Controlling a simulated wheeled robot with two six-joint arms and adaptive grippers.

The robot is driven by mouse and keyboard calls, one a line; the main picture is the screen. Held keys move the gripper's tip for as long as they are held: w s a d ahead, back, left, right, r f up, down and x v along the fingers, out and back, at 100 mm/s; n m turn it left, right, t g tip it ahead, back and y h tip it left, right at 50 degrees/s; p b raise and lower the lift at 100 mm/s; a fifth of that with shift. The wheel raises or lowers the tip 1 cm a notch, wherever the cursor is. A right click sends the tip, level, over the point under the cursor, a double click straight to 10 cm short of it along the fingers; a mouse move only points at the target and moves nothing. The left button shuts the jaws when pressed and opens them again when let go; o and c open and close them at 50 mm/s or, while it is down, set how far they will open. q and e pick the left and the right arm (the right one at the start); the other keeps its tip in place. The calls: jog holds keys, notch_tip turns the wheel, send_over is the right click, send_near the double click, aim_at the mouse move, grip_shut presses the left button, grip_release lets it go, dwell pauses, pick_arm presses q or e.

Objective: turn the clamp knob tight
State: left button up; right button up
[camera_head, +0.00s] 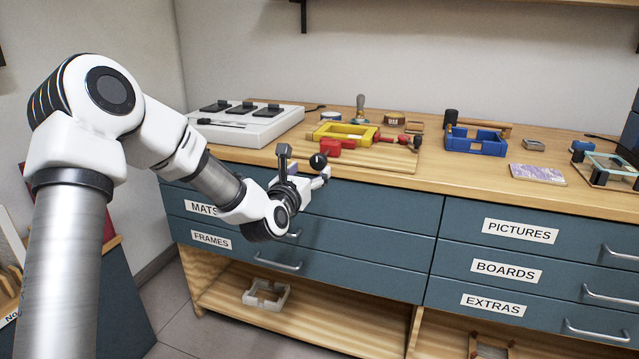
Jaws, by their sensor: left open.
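A yellow frame (347,130) lies on a wooden board (385,158) on the worktop. A red clamp (332,148) is at the frame's front corner. A round black knob (318,161) shows just in front of the clamp and seems to belong to it. My left gripper (304,162) is at the worktop's front edge, open, one finger upright left of the knob and the other low by the knob. I cannot tell whether either finger touches it. My right gripper is not in view.
A white unit with black pads (250,130) stands to the left. Blue drawers (370,237) are below the worktop. Bare worktop lies between the board and the blue frame.

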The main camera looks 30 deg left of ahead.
aim_at(317, 163)
pick_arm(q)
jog(key=x, duration=0.6)
jog(key=shift+w+f, duration=0.15)
jog(key=shift+w, duration=0.25)
jog(key=c, duration=1.2)
